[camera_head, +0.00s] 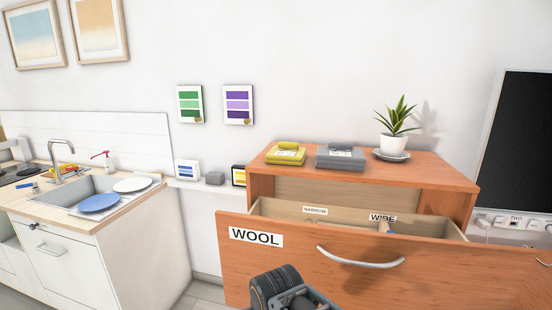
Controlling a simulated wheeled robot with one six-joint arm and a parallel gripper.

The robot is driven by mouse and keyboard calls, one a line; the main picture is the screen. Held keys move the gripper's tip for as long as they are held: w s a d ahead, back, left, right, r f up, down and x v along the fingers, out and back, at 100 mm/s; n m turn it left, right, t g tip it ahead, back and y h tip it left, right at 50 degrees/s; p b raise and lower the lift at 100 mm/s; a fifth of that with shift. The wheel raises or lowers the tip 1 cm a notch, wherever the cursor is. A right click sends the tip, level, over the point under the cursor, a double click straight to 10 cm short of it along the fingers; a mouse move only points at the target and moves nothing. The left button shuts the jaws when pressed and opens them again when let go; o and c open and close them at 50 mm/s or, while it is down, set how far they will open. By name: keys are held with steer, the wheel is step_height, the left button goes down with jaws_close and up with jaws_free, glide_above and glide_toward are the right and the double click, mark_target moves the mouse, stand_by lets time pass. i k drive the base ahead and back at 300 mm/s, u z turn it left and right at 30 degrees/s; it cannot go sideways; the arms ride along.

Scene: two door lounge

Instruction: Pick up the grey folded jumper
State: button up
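The grey folded jumper (340,163) lies flat on top of the orange-brown wooden drawer unit (440,172). A pale label with print too small to read shows on it. It lies between a yellow folded garment (284,158) on its left and a potted plant on its right, with small gaps. A dark part of my arm shows at the bottom edge, in front of the drawer and well below the jumper. My gripper's fingers are not visible.
The drawer (290,258) marked WOOL stands pulled out, with compartments labelled NARROW and WIDE, their contents mostly hidden. The plant (396,143) stands on a saucer. A sink counter (60,215) with plates is left; a dark screen (520,140) is right.

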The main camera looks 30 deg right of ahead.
mark_target(337, 155)
steer(key=u, duration=1.05)
steer(key=k, duration=1.1)
steer(key=z, duration=1.5)
steer(key=i, duration=0.45)
steer(key=u, duration=0.05)
